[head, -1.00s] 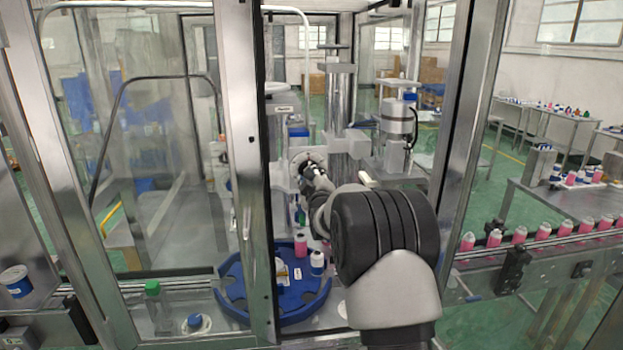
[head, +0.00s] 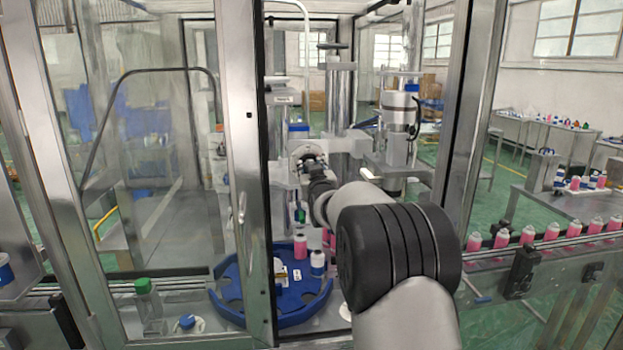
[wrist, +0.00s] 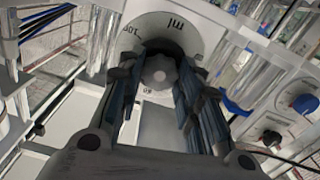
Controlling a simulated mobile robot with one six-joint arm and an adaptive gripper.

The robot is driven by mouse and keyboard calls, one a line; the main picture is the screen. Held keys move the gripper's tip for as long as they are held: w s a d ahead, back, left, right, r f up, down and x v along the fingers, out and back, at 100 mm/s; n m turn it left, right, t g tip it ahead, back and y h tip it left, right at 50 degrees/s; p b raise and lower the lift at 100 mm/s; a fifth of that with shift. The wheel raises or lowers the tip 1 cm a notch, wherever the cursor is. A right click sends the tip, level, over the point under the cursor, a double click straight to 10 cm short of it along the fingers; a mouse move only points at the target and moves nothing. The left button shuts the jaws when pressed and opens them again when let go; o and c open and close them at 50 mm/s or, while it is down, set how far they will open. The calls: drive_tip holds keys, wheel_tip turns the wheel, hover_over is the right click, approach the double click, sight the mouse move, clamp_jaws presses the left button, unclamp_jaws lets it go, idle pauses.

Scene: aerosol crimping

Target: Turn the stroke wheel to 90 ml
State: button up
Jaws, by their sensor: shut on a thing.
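The stroke wheel is a grey lobed knob (wrist: 158,73) in front of a pale round dial (wrist: 165,32) in the wrist view. The dial carries "ml" at its upper right, "100" at its upper left and a partly covered number below the knob. My gripper (wrist: 160,62) has one dark finger on each side of the knob and is shut on it. I cannot read which value is set. In the head view my gripper (head: 319,172) is at the dial (head: 306,151) on the machine's front, and my arm hides part of the scene.
A blue round carrier (head: 233,300) with a pink can (head: 300,247) and a white-and-blue one (head: 318,262) stands below. A glass door with a metal frame (head: 245,150) is at left. A conveyor with several pink cans (head: 527,236) runs at right.

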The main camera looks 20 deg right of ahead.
drive_tip(key=shift+m+b, duration=1.55)
drive_tip(key=shift+m, duration=2.55)
drive_tip(key=o, duration=1.1)
drive_tip(key=shift+c, duration=0.2)
drive_tip(key=v, duration=1.2)
